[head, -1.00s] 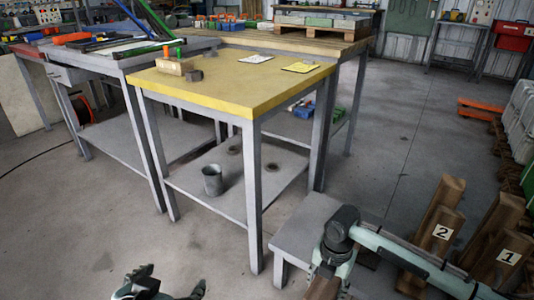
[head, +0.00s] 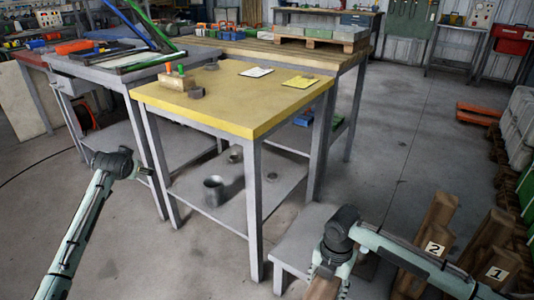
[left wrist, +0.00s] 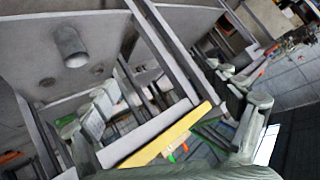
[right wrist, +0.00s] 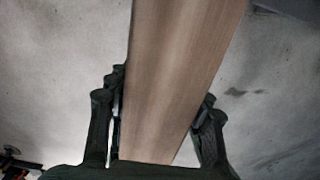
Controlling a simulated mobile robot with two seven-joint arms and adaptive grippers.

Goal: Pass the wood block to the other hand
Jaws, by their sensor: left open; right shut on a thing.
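The wood block (right wrist: 185,60) is a long, plain brown piece. In the right wrist view it lies between the two dark fingers of my right gripper (right wrist: 162,98), which is shut on it. In the head view the block (head: 322,287) shows only in part at the bottom edge, below my right wrist. My left gripper (left wrist: 165,98) is open and empty in the left wrist view, its fingers wide apart. In the head view my left arm is raised at the left, well apart from the block; its fingers are hard to make out there.
A yellow-topped table (head: 240,95) stands ahead, with small blocks on top and a grey cup (head: 214,188) on its lower shelf. A low grey bench (head: 295,235) is near my right arm. Wooden posts numbered 2 (head: 437,225) and 1 (head: 495,255) stand at the right.

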